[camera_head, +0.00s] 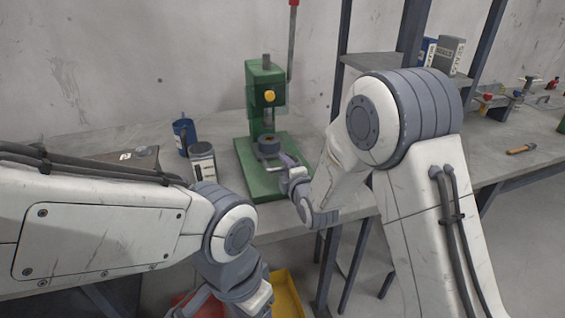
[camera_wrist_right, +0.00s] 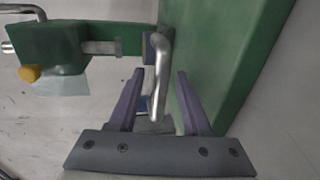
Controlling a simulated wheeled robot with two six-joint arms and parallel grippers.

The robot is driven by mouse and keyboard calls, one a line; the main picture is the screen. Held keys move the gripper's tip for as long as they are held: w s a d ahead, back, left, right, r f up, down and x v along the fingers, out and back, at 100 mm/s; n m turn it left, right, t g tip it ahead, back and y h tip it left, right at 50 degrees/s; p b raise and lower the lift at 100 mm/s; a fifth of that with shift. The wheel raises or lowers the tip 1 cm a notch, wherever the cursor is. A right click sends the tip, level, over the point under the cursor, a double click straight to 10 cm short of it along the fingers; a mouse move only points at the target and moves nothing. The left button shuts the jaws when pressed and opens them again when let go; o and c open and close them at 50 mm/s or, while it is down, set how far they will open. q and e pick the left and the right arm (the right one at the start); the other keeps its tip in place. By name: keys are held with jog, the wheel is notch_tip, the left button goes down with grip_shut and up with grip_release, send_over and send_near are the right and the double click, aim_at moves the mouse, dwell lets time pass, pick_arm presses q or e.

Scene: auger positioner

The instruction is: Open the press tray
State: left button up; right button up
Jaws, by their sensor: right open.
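The green press (camera_head: 265,100) stands on the workbench in the head view, with a yellow knob on its front and a green base plate (camera_head: 258,182). A round grey piece sits on the base. My right gripper (camera_head: 287,168) is at the right side of the press, above the base. In the right wrist view my right gripper (camera_wrist_right: 157,100) is open, and a bent metal handle (camera_wrist_right: 162,75) lies between its two fingers, with gaps on both sides. I cannot tell which press part carries this handle. My left gripper (camera_head: 195,302) is low, partly cut off by the bottom edge; its jaws are unclear.
A blue can (camera_head: 184,134) and a grey-lidded jar (camera_head: 202,161) stand left of the press. Yellow (camera_head: 288,295) and red bins are below the bench front. A hammer (camera_head: 521,149) lies on the right bench.

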jog(key=shift+x, duration=1.1)
grip_shut()
dwell(0.7)
